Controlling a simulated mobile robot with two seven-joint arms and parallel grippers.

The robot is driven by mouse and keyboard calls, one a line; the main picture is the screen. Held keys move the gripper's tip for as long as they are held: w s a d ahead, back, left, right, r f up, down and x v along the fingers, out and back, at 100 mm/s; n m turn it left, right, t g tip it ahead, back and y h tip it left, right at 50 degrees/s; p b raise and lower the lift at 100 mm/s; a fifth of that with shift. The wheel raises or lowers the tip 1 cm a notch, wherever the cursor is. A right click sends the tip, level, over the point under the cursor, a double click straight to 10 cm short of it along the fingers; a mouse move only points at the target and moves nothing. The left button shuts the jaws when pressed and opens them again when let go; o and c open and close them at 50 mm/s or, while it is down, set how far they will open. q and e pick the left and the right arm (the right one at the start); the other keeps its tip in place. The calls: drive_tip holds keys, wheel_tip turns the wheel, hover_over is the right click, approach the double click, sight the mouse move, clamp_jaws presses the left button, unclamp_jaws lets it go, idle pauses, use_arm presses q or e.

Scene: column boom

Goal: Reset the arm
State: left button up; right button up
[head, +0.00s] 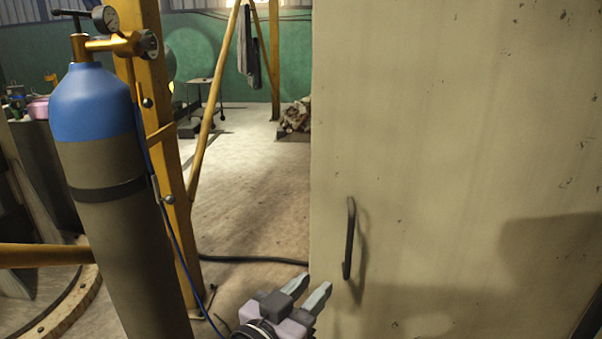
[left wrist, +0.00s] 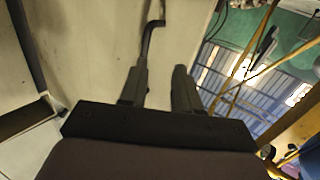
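My left gripper (head: 314,282) shows at the bottom of the head view, with its two pale fingers apart and nothing seen between them. It is just left of and below a dark vertical handle (head: 349,238) on a large cream door panel (head: 450,120). In the left wrist view, the gripper's fingers (left wrist: 162,68) are also apart. The handle (left wrist: 150,38) appears there just beyond the left finger. I cannot tell whether it touches that finger. My right gripper is in neither view.
A gas cylinder (head: 105,210) with a blue top and gauges stands at the left, by a yellow post (head: 165,130). A dark hose (head: 250,260) lies on the floor (head: 250,190), which is mostly clear between cylinder and panel. A log pile (head: 297,115) is farther back.

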use_arm(q)
drive_tip(key=s+a+f+n+g+y, duration=0.1)
drive_tip(key=s+a+f+n+y, duration=0.15)
drive_tip(key=a+f, duration=0.5)
drive_tip(key=s+a+f+n+y, duration=0.1)
drive_tip(key=s+a+f+y, duration=0.2)
drive_tip(key=f, duration=0.7)
drive_tip(key=s+a+f+g+y, duration=0.2)
drive_tip(key=s+a+f, duration=0.9)
drive_tip(key=s+a, duration=0.1)
drive_tip(key=shift+s+f+g, duration=0.15)
drive_tip(key=shift+s+g, duration=0.25)
drive_tip(key=shift+n, duration=0.25)
